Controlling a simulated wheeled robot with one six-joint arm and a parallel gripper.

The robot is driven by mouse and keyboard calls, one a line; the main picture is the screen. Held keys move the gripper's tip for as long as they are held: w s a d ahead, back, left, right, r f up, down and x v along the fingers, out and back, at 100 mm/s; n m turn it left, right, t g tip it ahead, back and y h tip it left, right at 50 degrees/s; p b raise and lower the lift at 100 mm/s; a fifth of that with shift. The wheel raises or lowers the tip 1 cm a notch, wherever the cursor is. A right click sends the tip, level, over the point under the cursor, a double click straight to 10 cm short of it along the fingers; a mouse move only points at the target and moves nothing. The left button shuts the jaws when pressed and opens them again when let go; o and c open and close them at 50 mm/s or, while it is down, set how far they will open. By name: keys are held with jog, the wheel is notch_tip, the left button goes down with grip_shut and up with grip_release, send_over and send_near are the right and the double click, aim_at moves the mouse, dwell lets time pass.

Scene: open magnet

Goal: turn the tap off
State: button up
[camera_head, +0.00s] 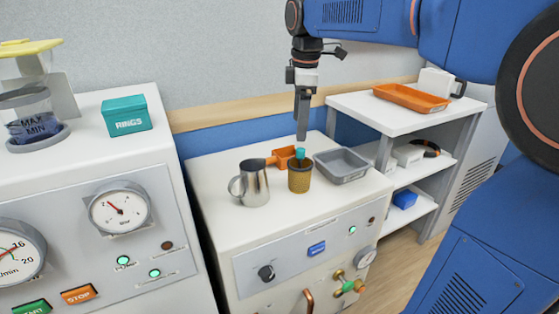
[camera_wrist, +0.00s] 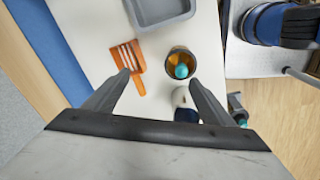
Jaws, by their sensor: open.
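The tap (camera_head: 348,285) is on the lower front of the white cabinet in the head view, at the right. It has a green handle and brass-coloured fittings. Whether its handle stands on or off is too small to tell. My gripper (camera_head: 302,132) points down above the cabinet top, near the brown cup (camera_head: 300,178), well above and behind the tap. In the wrist view my gripper (camera_wrist: 160,78) has its two fingers spread with nothing held between them. The brown cup (camera_wrist: 180,52) with a teal item inside lies just beyond the right finger.
A white shelf (camera_head: 365,115) with an orange tray (camera_head: 411,97) is at the right. A gauge console (camera_head: 150,190) is at the left.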

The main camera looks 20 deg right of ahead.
jog(key=w+a+r+n+g, duration=0.15)
jog(key=w+n, duration=0.25)
jog(key=w, duration=0.4)
jog(key=n, duration=0.1)
send_near(280, 155)
jog(key=s+f, duration=0.1)
jog(key=s, duration=0.1)
jog(key=s+a+f, duration=0.1)
jog(key=s, duration=0.1)
jog(key=shift+f, duration=0.25)
jog(key=shift+w+a+f, duration=0.1)
jog(key=shift+f, duration=1.25)
jog(key=shift+w+f, duration=0.1)
jog(key=shift+f, duration=1.25)
jog(key=shift+c, duration=0.7)
jog(key=c, duration=1.1)
